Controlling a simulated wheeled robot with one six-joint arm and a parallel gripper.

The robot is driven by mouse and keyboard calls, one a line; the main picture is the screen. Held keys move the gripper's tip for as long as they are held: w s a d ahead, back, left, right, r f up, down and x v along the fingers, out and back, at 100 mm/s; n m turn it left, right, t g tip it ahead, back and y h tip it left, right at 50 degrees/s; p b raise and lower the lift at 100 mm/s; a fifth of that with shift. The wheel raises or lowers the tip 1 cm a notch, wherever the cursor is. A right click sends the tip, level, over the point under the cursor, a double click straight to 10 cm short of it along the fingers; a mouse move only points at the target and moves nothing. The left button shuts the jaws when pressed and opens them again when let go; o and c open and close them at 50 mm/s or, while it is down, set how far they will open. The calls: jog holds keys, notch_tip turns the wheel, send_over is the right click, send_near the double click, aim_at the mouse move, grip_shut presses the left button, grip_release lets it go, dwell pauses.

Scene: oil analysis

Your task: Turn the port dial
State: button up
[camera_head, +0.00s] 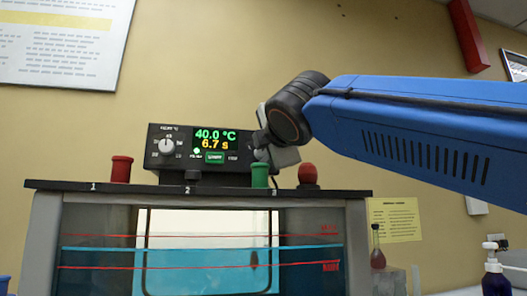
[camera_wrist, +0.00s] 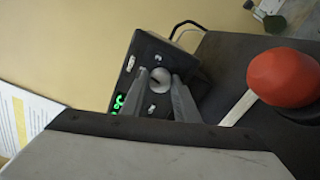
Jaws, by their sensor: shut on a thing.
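The black control box (camera_head: 190,170) stands on the bath's dark lid, its display reading 40.0 °C and 6.7 s. A pale round dial (camera_wrist: 160,78) sits on the box's face in the wrist view. My gripper (camera_wrist: 162,82) is shut on this dial, one finger on each side of it. In the head view my gripper (camera_head: 262,138) is at the right end of the box and hides the dial there. A second dial, a grey knob (camera_head: 167,146), is on the left of the box, clear of my gripper.
The bath (camera_head: 48,245) holds blue-green liquid. Its lid carries a red stopper (camera_head: 121,168) by port 1, a green stopper (camera_head: 260,175) near port 3 and a red round-topped one (camera_head: 308,175) close to my gripper. A small flask (camera_head: 377,255) stands at right.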

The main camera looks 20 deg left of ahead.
jog(key=shift+m, duration=0.3)
jog(key=o, duration=1.1)
jog(key=shift+c, duration=0.2)
jog(key=v, duration=1.7)
jog(key=shift+d, duration=0.2)
jog(key=shift+s+f, duration=0.1)
